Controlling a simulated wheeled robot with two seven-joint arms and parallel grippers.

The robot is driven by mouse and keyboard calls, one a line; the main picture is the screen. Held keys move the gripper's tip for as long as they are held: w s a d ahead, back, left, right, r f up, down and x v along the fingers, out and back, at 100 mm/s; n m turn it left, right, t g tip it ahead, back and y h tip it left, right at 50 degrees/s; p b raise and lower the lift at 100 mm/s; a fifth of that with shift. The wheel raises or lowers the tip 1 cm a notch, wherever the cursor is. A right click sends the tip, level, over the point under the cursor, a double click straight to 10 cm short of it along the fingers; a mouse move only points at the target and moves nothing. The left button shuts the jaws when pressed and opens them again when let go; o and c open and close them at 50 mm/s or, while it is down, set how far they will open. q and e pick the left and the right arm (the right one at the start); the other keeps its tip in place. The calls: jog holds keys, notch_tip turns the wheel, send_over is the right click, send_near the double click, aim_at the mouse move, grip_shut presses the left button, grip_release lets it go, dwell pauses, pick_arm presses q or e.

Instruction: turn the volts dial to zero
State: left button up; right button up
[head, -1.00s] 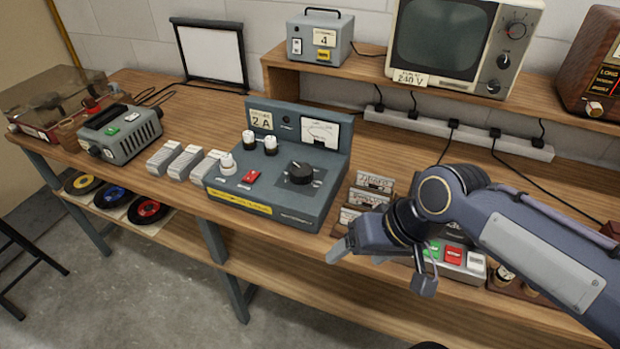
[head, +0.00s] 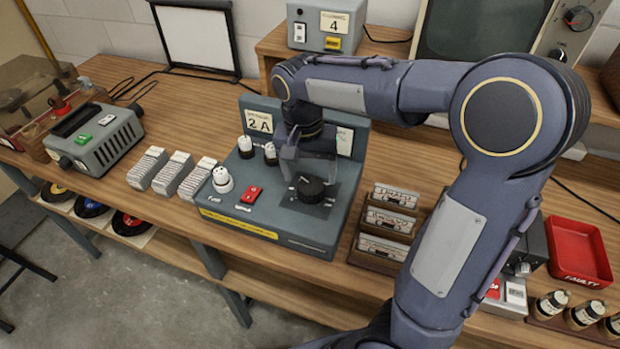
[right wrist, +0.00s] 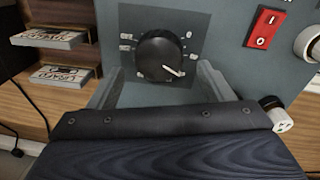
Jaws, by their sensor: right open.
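The volts dial is a black round knob (head: 311,188) on a dark square plate on top of the blue-grey control unit (head: 225,222). In the right wrist view the dial (right wrist: 160,56) shows a white pointer line aimed to the lower right of the picture; its scale marks are too small to read. My right gripper (head: 308,170) is open above and just behind the dial. In the right wrist view its two fingers (right wrist: 165,80) stand apart on either side of the dial, with gaps on both sides. My left gripper is not in view.
A red rocker switch (head: 251,194), a white fuse cap (head: 222,180) and two black-and-white knobs share the unit's top. Cassettes (head: 384,222) stand to its right, grey slabs (head: 173,172) to its left. A red tray (head: 578,250) lies at the far right.

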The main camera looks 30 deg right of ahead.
aim_at(311, 189)
jog(key=shift+s+d+f, duration=0.1)
jog(key=shift+f, duration=1.2)
jog(key=c, duration=1)
jog(key=shift+n, duration=0.3)
